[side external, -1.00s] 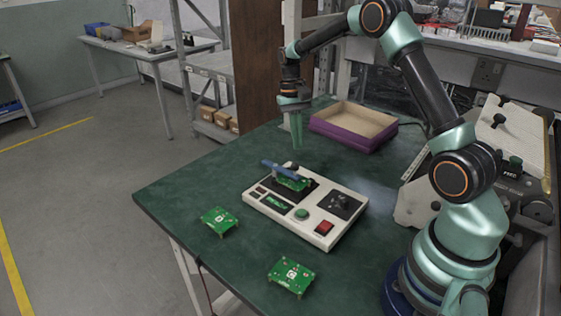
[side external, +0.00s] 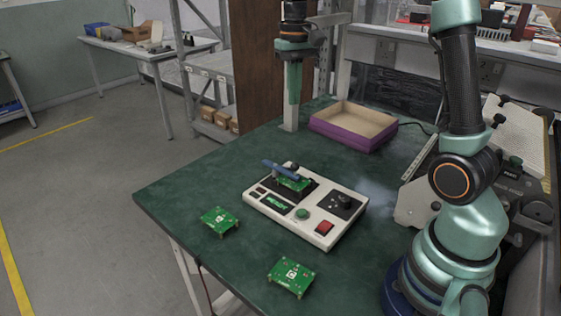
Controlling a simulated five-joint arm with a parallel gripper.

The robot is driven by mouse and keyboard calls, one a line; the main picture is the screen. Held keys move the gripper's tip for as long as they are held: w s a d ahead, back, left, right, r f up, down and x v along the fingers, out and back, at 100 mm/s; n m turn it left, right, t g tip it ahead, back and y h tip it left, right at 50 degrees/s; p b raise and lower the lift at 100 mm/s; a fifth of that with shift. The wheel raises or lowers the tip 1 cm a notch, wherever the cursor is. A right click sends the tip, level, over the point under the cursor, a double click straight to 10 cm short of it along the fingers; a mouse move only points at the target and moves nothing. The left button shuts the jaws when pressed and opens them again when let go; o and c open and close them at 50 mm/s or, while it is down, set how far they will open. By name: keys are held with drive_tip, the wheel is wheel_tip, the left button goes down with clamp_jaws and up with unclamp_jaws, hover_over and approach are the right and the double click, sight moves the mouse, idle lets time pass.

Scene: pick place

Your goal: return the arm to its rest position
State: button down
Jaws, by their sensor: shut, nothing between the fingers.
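My gripper (side external: 294,98) hangs pointing down at the top middle of the side external view, high above the far part of the table. Its green fingers are together and hold nothing. My arm's base stands at the right side of the green table. The upper link rises nearly upright and runs out of the top of the picture. The elbow is out of view.
A white test fixture (side external: 268,214) holds a green board (side external: 293,184) under a blue bar (side external: 281,170). Two more green boards (side external: 220,221) (side external: 291,277) lie on the green table (side external: 180,190). A purple-sided open box (side external: 345,138) stands at the back.

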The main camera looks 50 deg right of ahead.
drive_tip(key=s+a+n+t, duration=0.5)
drive_tip(key=s+a, duration=0.6)
drive_tip(key=s, duration=0.2)
drive_tip(key=shift+s+f+t, duration=0.2)
drive_tip(key=shift+f+t, duration=0.05)
drive_tip(key=shift+t, duration=0.15)
